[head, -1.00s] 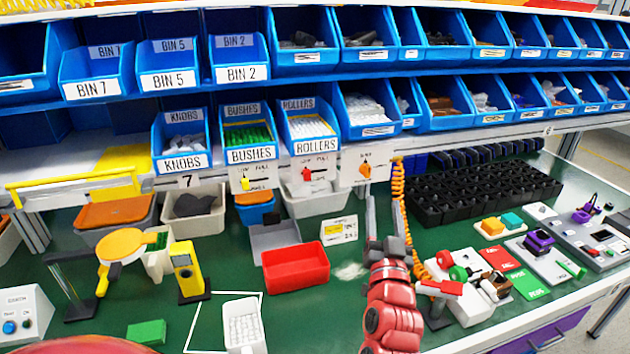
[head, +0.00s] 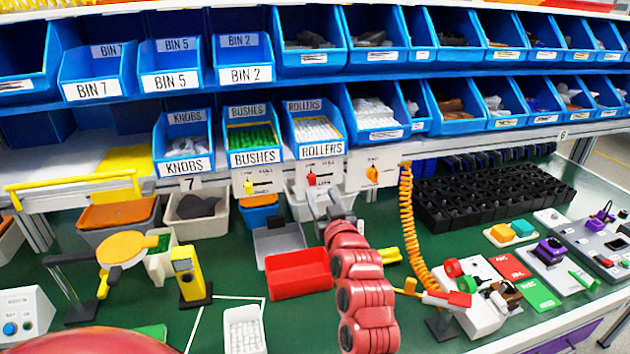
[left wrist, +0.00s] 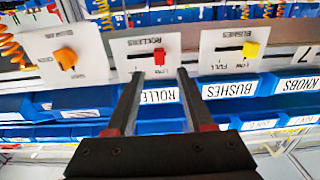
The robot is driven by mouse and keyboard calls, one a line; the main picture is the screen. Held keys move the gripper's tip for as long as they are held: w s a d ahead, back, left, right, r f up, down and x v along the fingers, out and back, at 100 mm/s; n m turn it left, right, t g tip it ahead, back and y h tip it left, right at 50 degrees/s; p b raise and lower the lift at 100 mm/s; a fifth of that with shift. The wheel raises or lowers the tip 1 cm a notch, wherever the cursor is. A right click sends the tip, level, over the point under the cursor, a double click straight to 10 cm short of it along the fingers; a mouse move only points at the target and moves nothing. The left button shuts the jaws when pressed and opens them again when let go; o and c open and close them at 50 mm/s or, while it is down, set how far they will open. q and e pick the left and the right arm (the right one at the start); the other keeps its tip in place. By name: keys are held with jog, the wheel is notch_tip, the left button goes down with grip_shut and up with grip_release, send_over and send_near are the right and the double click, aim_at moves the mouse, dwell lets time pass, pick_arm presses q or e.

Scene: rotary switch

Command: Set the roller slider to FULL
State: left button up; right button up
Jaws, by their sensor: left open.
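The roller slider's red knob (head: 312,179) stands on the white ROLLERS plate (head: 329,170) under the rollers bin. It sits toward the LOW end of its slot. My left gripper (head: 322,203) is just below this plate, its arm reaching up from the lower middle. In the left wrist view, which is upside down, the red knob (left wrist: 160,57) lies beyond and between the two fingertips of my left gripper (left wrist: 160,73). The fingers are apart and empty, and I see no clear contact with the knob. My right gripper is not in view.
The bushes plate with a yellow knob (head: 249,187) and another plate with an orange knob (head: 372,174) flank the rollers plate. Blue bins hang above. A red tray (head: 298,274) and a coiled orange cable (head: 411,225) are near my arm.

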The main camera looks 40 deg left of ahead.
aim_at(313, 181)
pick_arm(q)
jog(key=p+x, duration=0.1)
jog(key=x, duration=0.5)
jog(key=shift+w+a, duration=0.2)
grip_shut()
dwell(1.2)
